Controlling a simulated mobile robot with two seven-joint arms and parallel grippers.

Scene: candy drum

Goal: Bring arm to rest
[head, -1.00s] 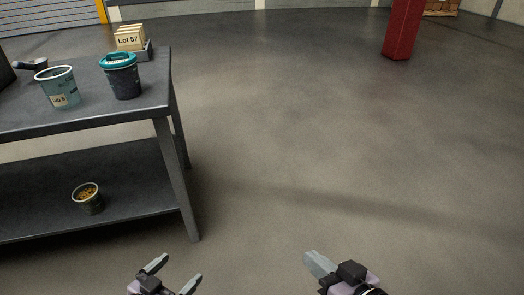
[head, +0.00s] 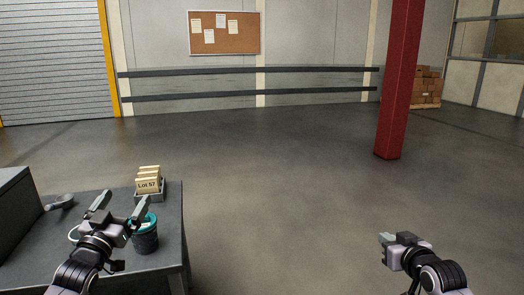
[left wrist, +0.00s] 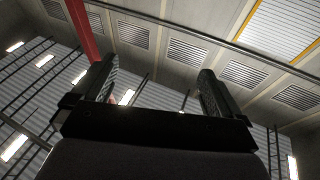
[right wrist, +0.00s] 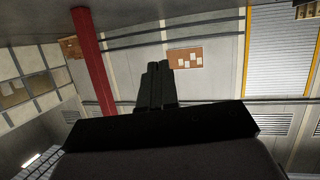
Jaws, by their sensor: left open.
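My left gripper (head: 120,207) is open and empty, raised in front of the table at the lower left of the head view. In the left wrist view its two fingers (left wrist: 158,92) stand wide apart with only ceiling and wall between them. My right gripper (head: 385,240) is at the lower right of the head view, over open floor. In the right wrist view its fingers (right wrist: 158,85) are together with nothing seen between them.
A dark table (head: 168,240) at the lower left carries a teal-rimmed dark bucket (head: 146,240), partly behind my left gripper, and a Lot 57 card holder (head: 149,185). A red column (head: 396,90) stands at right. The middle floor is clear.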

